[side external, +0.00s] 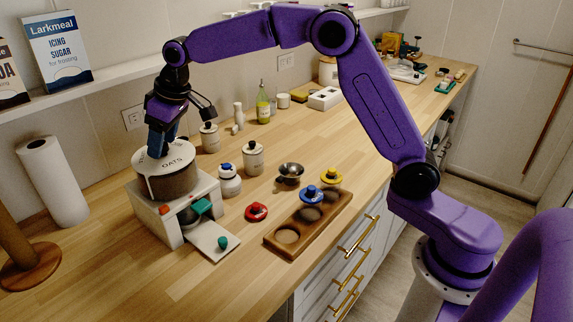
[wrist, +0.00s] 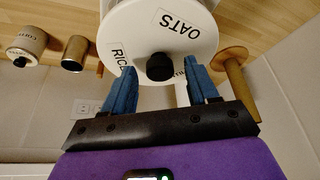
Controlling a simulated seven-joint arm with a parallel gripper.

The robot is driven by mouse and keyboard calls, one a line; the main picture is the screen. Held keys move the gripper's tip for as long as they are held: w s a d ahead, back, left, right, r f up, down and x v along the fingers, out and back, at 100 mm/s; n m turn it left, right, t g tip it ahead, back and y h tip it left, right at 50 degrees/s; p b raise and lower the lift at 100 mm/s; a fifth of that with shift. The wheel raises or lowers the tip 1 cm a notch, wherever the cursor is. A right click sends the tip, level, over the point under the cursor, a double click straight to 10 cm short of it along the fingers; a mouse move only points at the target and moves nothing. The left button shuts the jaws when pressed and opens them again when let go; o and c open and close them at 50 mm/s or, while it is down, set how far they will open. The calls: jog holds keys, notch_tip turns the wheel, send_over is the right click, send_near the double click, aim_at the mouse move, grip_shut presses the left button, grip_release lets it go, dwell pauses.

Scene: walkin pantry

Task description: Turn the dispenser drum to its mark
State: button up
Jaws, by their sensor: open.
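The dispenser drum (side external: 168,184) is a brown cylinder with a white, labelled lid, set in a white box (side external: 153,216). OATS reads upright on the lid, towards the front in the side view. In the wrist view the lid (wrist: 190,50) shows OATS, RICE and a partly hidden third label. A black knob (wrist: 160,67) stands at its centre. My gripper (wrist: 162,76) is open, its blue fingers on either side of the knob in the wrist view; contact is not clear. In the side view my gripper (side external: 155,150) is over the lid and hides the knob. A small orange-red marker (side external: 163,210) is on the box front.
A teal part (side external: 201,206) and a white plate with a green knob (side external: 222,242) are at the box front. A paper roll (side external: 52,180) stands left. A wooden tray (side external: 310,225) lies front right.

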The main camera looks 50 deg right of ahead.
jog(key=m+h, duration=0.1)
jog(key=m, duration=0.2)
jog(key=shift+a+t, duration=0.2)
jog(key=shift+t, duration=0.1)
jog(key=v, duration=1.7)
jog(key=s+d+f+n+g, duration=0.1)
jog(key=s+d+f+n, duration=0.1)
jog(key=s+f, duration=0.4)
jog(key=s+d+f+n+g, duration=0.2)
jog(key=s+f+n, duration=0.2)
jog(key=s, duration=1.2)
notch_tip(320, 180, down, 3)
jog(key=shift+s+d+f, duration=0.2)
jog(key=shift+s+d, duration=0.05)
jog(key=shift+s, duration=0.1)
